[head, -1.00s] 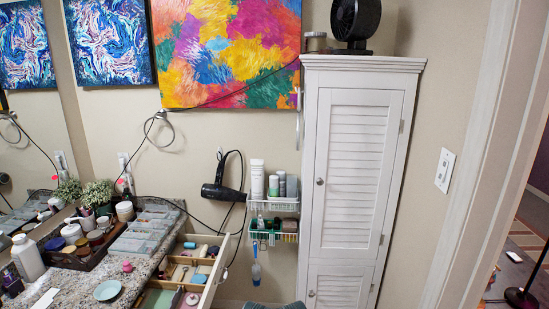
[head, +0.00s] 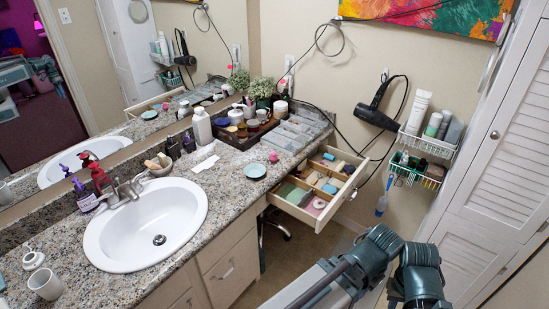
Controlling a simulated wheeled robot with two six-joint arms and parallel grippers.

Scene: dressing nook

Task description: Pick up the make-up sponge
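A small pink rounded object (head: 273,156), which looks like the make-up sponge, sits on the granite counter (head: 228,180) in the head view. It is just behind and right of a small pale teal dish (head: 255,170), apart from it. Parts of my arms show at the bottom right, well to the right of the counter. Neither gripper's fingers can be seen.
An open drawer (head: 346,193) with several small items juts out below the counter. A brown tray (head: 238,141) of jars and a grey organiser (head: 303,129) stand behind the sponge. The sink (head: 146,222) is left. A hair dryer (head: 379,104) hangs on the wall.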

